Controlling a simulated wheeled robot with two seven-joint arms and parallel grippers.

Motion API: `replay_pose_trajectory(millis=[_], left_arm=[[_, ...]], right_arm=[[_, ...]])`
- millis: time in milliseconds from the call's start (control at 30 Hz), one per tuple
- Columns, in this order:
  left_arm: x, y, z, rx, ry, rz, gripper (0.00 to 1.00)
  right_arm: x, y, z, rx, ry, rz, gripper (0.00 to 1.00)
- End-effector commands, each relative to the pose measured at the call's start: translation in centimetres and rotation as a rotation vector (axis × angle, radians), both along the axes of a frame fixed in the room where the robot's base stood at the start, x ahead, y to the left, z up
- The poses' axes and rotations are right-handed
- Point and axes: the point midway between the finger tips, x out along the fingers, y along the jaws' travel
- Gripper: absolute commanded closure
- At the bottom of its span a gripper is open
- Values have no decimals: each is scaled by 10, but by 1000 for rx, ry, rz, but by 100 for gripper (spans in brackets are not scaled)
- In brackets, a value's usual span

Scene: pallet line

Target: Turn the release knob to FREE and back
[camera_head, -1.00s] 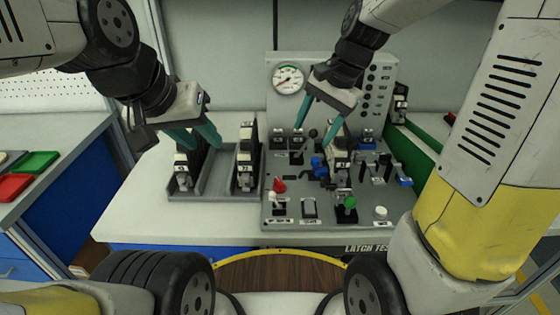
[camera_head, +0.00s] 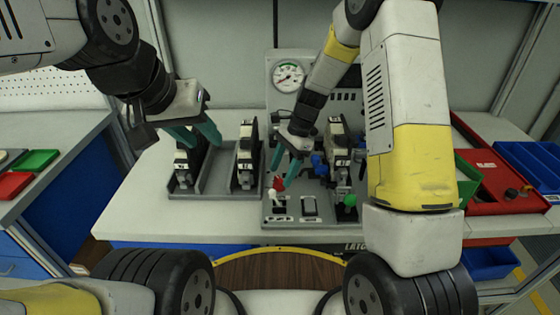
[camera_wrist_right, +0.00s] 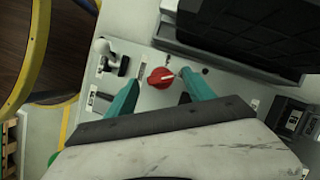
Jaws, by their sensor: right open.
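The red release knob (camera_head: 278,183) sits at the left front of the grey test panel (camera_head: 330,215). In the right wrist view the knob (camera_wrist_right: 160,77) has a white pointer mark aimed to the right. My right gripper (camera_head: 283,168) is open above it. In the right wrist view its teal fingertips (camera_wrist_right: 160,80) appear on either side of the knob, with gaps showing; contact cannot be told. The small labels around the knob are unreadable. My left gripper (camera_head: 204,144) is open and empty above the grey tray (camera_head: 213,188).
A white-tipped toggle (camera_wrist_right: 107,52) stands close to the knob. A latch unit (camera_head: 339,140), a green knob (camera_head: 349,200) and a gauge (camera_head: 288,77) are on the panel. Two more latch units stand in the tray. A red tray (camera_head: 483,185) and blue bins lie at right.

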Motion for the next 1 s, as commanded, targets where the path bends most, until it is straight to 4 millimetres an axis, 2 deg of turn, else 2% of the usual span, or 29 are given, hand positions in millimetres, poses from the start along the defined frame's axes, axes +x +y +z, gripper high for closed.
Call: replay_pose_trajectory(millis=[200, 467, 767, 800, 1000], left_arm=[[0, 0, 0, 0, 0, 0, 64], [0, 0, 0, 0, 0, 0, 64], [0, 0, 0, 0, 0, 0, 64], [0, 0, 0, 0, 0, 0, 64], [0, 0, 0, 0, 0, 0, 64]], right_arm=[[-4, 6, -16, 1, 0, 1, 38], [-4, 7, -17, 1, -1, 1, 38], [-4, 6, -17, 1, -1, 1, 97], [-4, 6, -17, 1, -1, 1, 100], [-3, 6, -17, 0, -2, 19, 100]])
